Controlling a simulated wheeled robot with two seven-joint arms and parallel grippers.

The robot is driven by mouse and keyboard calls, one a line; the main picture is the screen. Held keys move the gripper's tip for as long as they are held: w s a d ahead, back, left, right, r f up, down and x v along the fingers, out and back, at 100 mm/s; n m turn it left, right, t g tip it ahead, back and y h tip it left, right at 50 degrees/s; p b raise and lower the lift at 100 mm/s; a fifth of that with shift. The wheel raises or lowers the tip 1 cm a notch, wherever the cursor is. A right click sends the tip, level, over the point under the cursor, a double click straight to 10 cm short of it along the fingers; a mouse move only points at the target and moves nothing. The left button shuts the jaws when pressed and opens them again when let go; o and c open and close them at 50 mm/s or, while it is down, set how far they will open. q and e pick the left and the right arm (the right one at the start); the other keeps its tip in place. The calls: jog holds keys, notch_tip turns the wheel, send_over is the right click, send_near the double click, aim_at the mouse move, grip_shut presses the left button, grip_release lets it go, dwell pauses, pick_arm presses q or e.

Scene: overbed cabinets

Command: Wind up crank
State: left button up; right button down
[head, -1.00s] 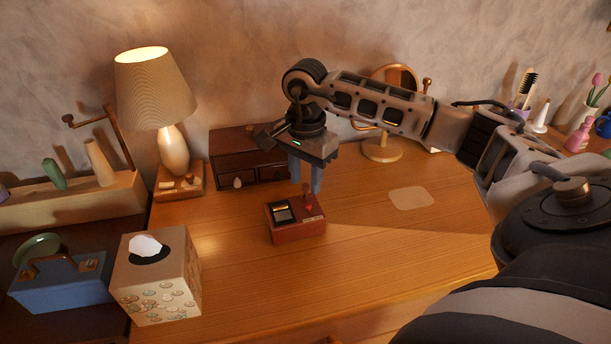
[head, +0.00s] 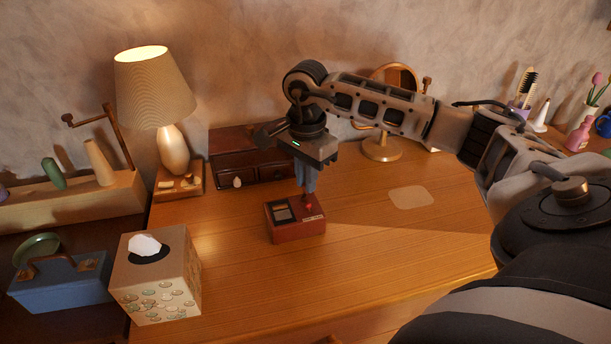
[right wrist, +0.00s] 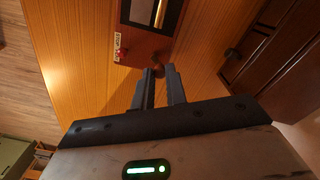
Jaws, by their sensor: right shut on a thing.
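A small red-brown box (head: 297,228) with a dark window on top stands on the wooden desk. My left gripper is not in view.
A lit lamp (head: 173,148), a dark drawer chest (head: 232,150) and a round mirror (head: 383,150) stand behind the box. A tissue box (head: 155,285) is at the front left. The desk's right-hand middle is mostly clear.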

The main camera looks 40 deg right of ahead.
aim_at(309, 198)
jog(key=m, duration=0.4)
jog(key=shift+s+d, duration=0.1)
jog(key=shift+s, duration=0.1)
jog(key=shift+s+m, duration=0.2)
jog(key=shift+m, duration=1.6)
jog(key=c, duration=1.4)
grip_release()
jog(key=shift+r, duration=0.1)
pick_arm(q)
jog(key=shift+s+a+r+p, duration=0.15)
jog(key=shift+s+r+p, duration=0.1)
jog(key=shift+p, duration=0.75)
pick_arm(e)
notch_tip(309, 198, up, 16)
